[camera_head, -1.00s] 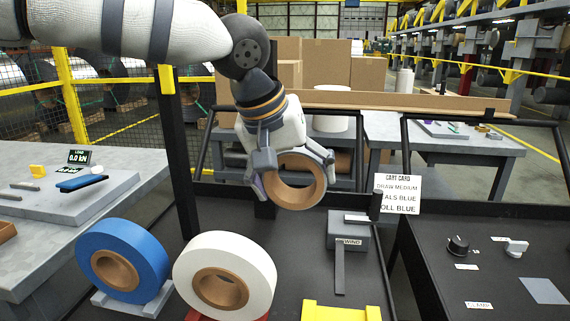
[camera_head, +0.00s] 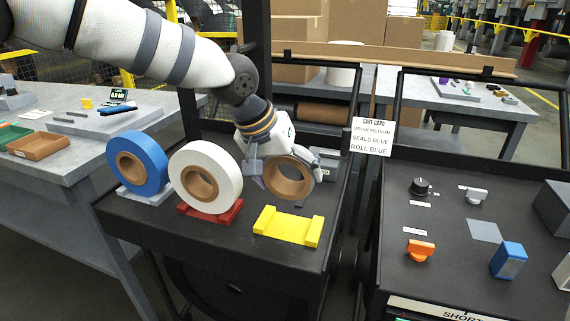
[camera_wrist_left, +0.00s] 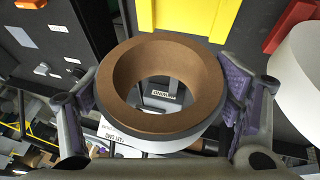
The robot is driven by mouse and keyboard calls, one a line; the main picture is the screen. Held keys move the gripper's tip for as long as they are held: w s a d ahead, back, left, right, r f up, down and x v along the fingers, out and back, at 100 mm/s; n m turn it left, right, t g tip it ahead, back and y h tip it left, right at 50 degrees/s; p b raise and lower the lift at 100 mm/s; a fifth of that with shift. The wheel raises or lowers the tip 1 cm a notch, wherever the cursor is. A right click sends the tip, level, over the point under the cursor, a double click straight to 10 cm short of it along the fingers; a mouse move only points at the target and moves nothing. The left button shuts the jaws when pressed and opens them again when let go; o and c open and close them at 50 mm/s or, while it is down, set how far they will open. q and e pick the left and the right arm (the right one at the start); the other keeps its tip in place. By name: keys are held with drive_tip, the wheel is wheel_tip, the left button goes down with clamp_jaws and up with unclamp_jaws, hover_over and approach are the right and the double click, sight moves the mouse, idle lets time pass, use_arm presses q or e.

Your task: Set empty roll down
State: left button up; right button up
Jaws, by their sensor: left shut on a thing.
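The empty roll is a bare brown cardboard core (camera_head: 285,191). My left gripper (camera_head: 289,172) is shut on it, with one finger on each side. In the left wrist view the core (camera_wrist_left: 165,124) sits between the two fingers with its open hole facing the camera. The core is held above and behind the yellow cradle (camera_head: 287,228), which is empty. The yellow cradle (camera_wrist_left: 184,18) also shows beyond the core in the wrist view. My right gripper is not in view.
A white roll (camera_head: 223,164) on a red cradle (camera_head: 208,212) stands close left of the core. A blue roll (camera_head: 154,160) stands further left on a grey cradle. A sign card (camera_head: 373,137) and a control panel with knobs (camera_head: 419,187) are to the right.

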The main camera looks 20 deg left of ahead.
use_arm(q)
drive_tip(key=shift+s+d+f, duration=0.1)
drive_tip(key=shift+s+f, duration=0.1)
drive_tip(key=shift+f, duration=0.05)
drive_tip(key=shift+w, duration=0.1)
drive_tip(key=shift+f, duration=4.05)
drive_tip(key=shift+f, duration=0.25)
drive_tip(key=shift+f, duration=0.15)
